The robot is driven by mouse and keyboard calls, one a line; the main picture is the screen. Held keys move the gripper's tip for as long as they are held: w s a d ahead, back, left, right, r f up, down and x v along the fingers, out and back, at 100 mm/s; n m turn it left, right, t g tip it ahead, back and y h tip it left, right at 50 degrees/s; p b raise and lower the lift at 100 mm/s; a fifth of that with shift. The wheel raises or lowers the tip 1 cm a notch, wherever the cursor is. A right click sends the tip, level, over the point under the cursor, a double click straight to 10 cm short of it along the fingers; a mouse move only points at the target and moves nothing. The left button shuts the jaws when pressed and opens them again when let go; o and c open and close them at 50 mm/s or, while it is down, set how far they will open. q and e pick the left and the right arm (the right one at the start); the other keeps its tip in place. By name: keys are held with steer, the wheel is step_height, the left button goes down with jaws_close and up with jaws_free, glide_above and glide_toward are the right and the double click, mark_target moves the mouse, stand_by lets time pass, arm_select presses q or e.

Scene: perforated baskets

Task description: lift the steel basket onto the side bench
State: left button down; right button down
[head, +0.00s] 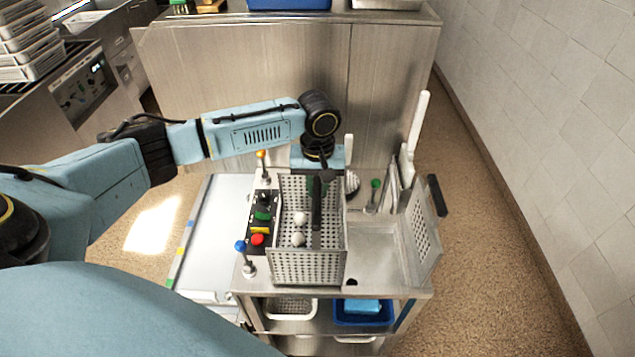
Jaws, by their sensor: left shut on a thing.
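The steel basket (308,267) is a perforated open box standing on the steel station in the centre of the head view. Small white round items (299,239) lie inside it. My left gripper (318,184) is over the basket's far part, pointing down, and shut on the basket's dark handle (316,212). The fingertips are partly hidden by the gripper body. Whether the basket bears fully on the surface is hard to tell. A pale flat surface (205,235) along the station's left side may be the side bench. My right gripper is out of view.
A control box with coloured buttons (258,239) and a blue-knobbed post (240,247) stand close left of the basket. A perforated panel (422,228) and upright white-handled tools (415,125) are at the right. A steel cabinet (250,65) stands behind. The pale surface looks largely clear.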

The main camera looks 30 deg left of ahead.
arm_select(q)
steer(key=shift+f, duration=0.55)
stand_by(0.5)
steer(key=c, duration=1.2)
jaws_free()
steer(key=shift+c, duration=0.2)
step_height(320, 180, up, 13)
steer(key=shift+r, duration=0.2)
